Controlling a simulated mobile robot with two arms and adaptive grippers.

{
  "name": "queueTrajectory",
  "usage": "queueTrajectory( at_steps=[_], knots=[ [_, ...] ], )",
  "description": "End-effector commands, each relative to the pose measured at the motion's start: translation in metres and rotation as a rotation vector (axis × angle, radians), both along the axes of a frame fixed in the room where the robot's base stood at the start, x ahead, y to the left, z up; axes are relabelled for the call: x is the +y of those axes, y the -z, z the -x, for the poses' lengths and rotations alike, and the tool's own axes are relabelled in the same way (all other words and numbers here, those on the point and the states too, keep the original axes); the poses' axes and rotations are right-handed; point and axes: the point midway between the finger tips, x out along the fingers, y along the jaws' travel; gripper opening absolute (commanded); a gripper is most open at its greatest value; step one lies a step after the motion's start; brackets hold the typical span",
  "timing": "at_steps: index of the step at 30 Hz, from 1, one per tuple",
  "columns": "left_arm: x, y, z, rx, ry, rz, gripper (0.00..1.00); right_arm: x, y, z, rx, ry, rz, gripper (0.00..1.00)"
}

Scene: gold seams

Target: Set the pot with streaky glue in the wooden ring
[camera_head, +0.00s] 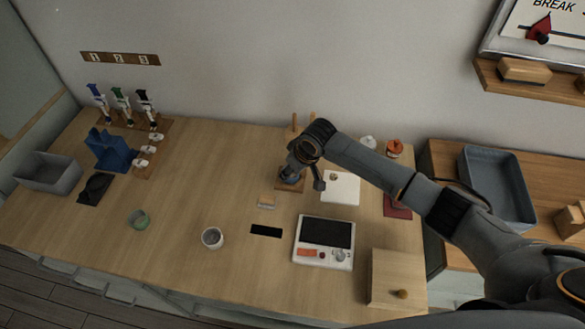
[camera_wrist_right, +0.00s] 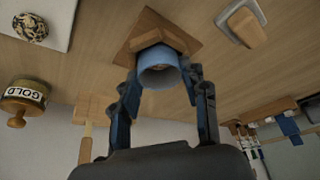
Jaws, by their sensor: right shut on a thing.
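My right gripper (camera_head: 291,180) is at the back middle of the table. In the right wrist view, its two fingers (camera_wrist_right: 162,88) are shut on a blue pot (camera_wrist_right: 150,76), one on each side, with the pot's open mouth facing the camera. The pot is at the wooden ring (camera_wrist_right: 150,40) on its square wooden base (camera_wrist_right: 178,38); I cannot tell if it is fully seated. In the head view the base (camera_head: 283,186) is partly hidden by my gripper. The glue streaks are too small to make out. My left gripper is not in view.
A green pot (camera_head: 139,221) and a pale grey pot (camera_head: 212,238) stand apart at the front left. A white device with a dark screen (camera_head: 325,233) and a wooden box (camera_head: 394,276) are at the front right. A gold-labelled jar (camera_wrist_right: 24,100) is beside my gripper.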

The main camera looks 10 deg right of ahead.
Motion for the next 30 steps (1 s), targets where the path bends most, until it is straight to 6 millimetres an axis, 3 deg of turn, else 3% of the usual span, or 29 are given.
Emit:
queueTrajectory(
  at_steps=[12,13,16,30],
  knots=[
    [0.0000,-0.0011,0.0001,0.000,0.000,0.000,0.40,-0.0001,0.0016,0.0002,0.001,0.000,0.000,0.30],
    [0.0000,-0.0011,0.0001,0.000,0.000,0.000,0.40,-0.0002,0.0015,0.0002,0.001,0.000,0.000,0.51],
    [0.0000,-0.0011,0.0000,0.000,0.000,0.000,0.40,-0.0002,0.0015,0.0002,0.001,0.000,0.000,0.71],
    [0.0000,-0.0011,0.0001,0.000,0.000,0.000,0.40,-0.0005,0.0016,0.0002,0.000,0.000,0.001,0.71]
  ],
)
